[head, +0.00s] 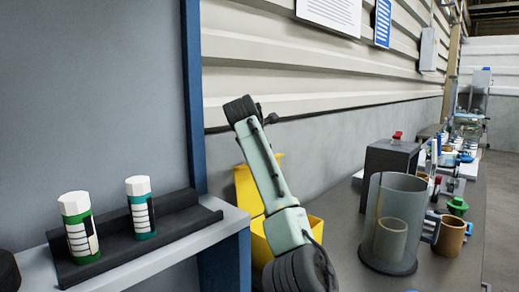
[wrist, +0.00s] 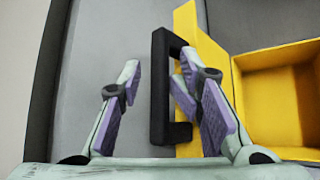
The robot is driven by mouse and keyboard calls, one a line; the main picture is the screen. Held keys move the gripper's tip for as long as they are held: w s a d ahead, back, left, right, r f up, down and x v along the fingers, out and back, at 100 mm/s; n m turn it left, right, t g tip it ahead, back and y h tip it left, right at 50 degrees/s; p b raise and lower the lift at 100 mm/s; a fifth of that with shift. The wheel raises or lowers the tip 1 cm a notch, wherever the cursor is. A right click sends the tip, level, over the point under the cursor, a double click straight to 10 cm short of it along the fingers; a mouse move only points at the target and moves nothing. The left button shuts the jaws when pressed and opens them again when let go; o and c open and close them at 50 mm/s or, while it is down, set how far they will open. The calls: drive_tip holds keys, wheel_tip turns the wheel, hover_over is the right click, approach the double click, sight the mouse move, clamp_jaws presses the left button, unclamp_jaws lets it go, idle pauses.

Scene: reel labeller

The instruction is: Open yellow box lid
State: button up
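The yellow box (wrist: 285,95) is at the right in the wrist view, with its empty-looking inside showing. Its yellow lid (wrist: 205,35) stands raised at the box's left side. A black C-shaped handle (wrist: 159,110) sticks out from the lid to the left. My gripper (wrist: 158,75) is open, with one purple-padded finger on each side of the handle bar; a gap shows at the left finger, and contact on the right is unclear. In the head view the box (head: 260,245) and raised lid (head: 246,190) are partly hidden behind my arm; the gripper's fingers do not show there.
A grey shelf at the left carries a black rack (head: 110,255) with a green bottle (head: 78,230) and a teal bottle (head: 141,208). To the right of the box stand a clear cylinder (head: 395,220), a black block (head: 388,160) and a brown mug (head: 451,236). A wall runs behind.

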drive_tip(key=v, duration=1.2)
drive_tip(key=shift+d, duration=0.1)
